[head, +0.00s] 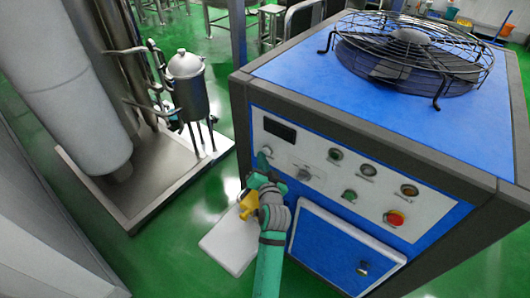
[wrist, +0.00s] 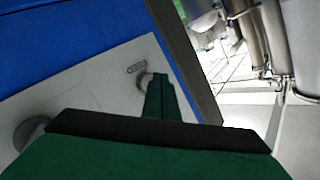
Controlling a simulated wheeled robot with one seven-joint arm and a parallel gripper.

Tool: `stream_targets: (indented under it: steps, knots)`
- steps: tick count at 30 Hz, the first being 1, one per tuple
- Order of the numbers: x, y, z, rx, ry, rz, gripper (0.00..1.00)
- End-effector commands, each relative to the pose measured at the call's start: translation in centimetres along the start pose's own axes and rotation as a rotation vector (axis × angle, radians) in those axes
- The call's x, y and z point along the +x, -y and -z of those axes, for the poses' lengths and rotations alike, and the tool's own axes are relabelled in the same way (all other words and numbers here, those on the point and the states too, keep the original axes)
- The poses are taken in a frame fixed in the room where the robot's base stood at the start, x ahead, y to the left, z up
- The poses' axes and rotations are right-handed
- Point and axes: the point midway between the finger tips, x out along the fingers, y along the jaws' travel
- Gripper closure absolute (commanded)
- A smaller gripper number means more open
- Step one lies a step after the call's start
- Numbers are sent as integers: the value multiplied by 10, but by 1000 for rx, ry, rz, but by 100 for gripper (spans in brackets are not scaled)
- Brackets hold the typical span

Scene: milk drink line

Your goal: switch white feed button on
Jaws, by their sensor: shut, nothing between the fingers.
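The control panel (head: 330,175) is on the front of a blue and grey machine. A pale round button (head: 266,151) sits at its upper left, below a dark display. It also shows in the wrist view (wrist: 146,79), partly hidden by my fingers. A pale grey button (head: 304,174) is to its right; a grey round part (wrist: 30,131) shows at the left of the wrist view. I cannot read which label says white feed. My gripper (head: 262,162) is shut and empty, its tip at the upper left button. I cannot tell whether it touches. Its green fingers (wrist: 159,82) point at the panel.
Several other buttons and a red knob (head: 394,218) are on the panel's right. A fan guard (head: 415,45) tops the machine. A steel vessel (head: 187,85) on a grey plinth stands to the left.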

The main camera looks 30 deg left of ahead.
Motion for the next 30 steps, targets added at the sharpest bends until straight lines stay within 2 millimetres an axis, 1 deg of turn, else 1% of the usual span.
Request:
stream_targets:
  steps: [22,30]
  knots:
    - [5,-4,4,0,0,0,100]
    - [4,-3,3,0,0,0,100]
